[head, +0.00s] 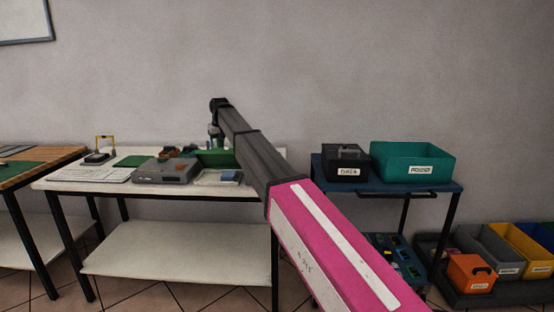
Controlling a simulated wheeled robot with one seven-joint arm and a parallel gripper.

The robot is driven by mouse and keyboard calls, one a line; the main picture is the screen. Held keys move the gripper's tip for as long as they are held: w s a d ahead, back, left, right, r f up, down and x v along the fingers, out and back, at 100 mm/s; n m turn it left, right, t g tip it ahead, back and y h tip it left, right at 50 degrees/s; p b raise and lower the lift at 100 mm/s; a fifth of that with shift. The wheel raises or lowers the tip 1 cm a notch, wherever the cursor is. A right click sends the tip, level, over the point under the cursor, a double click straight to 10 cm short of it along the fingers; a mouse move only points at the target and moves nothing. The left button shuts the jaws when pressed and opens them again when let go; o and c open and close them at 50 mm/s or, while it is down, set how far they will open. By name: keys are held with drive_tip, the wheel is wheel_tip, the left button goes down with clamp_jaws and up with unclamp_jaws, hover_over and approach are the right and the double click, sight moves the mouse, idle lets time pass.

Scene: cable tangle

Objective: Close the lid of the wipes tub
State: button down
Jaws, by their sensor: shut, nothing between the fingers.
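My arm reaches from the lower right to the white table (65,186), and its wrist bends down at the far end. My gripper (215,143) is small and partly hidden there, pointing down above the green box on the table. It is shut and holds nothing that I can see. I cannot make out a wipes tub or its lid for certain; it may be among the small items near the gripper or behind my arm.
A green box (218,159), a grey case (166,171), a keyboard (104,175) and a yellow-framed device (99,156) crowd the table. A blue cart (440,187) at right carries a black box (340,168) and a teal bin (412,164). Several bins stand at far right.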

drive_tip(key=shift+r, duration=3.15)
